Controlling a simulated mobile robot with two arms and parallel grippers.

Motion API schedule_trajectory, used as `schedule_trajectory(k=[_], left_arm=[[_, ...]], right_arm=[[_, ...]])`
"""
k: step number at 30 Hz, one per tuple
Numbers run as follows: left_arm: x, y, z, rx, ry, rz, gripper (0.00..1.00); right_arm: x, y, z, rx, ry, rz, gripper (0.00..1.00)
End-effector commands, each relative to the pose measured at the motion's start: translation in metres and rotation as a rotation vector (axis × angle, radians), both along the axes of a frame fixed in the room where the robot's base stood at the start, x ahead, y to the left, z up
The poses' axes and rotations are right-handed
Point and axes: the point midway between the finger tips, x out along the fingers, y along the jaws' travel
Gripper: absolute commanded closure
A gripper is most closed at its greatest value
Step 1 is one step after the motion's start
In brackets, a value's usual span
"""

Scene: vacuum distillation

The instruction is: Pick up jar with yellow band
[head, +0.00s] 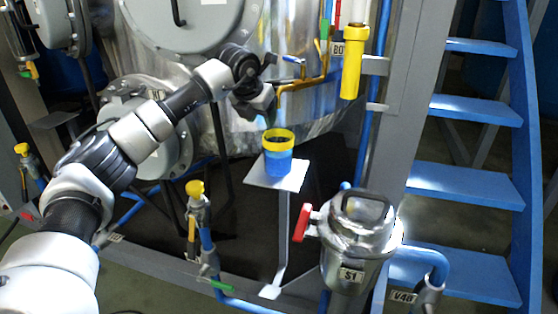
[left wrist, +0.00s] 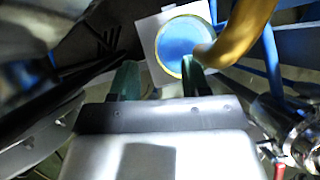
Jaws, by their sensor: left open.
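The jar with the yellow band (head: 278,165) is blue with a yellow rim and stands upright on a small white platform (head: 258,178). In the left wrist view the jar (left wrist: 180,47) is seen from above, its round blue inside ringed by yellow. My left gripper (head: 261,104) is above the jar and slightly left of it in the head view, apart from it. In the left wrist view its two green fingers (left wrist: 160,78) are spread with nothing between them, and the right finger overlaps the jar's near edge. My right gripper is not in view.
A brass spout (head: 300,84) reaches out beside my left gripper; in the left wrist view the yellow pipe (left wrist: 238,35) passes right by the jar. A steel vessel S1 (head: 350,262) with a red handle stands at the front right. A large steel tank (head: 285,40) is behind.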

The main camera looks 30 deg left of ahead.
Motion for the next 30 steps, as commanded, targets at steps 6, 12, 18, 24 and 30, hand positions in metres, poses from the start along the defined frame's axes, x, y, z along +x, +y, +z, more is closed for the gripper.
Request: schedule_trajectory(k=[6,12,18,24,30], left_arm=[[0.007,-0.001,-0.014,-0.001,0.0,0.0,0.53],[0.015,-0.006,-0.04,0.0,0.001,-0.001,0.53],[0.026,-0.007,-0.059,-0.002,-0.001,-0.001,0.53],[0.027,-0.007,-0.058,-0.002,-0.002,-0.001,0.53],[0.027,-0.007,-0.058,-0.002,-0.001,-0.001,0.82]], right_arm=[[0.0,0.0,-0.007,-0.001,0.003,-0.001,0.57],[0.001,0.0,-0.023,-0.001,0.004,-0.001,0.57],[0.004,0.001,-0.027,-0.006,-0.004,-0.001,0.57],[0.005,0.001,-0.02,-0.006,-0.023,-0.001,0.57],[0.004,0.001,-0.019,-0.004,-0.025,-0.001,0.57]])
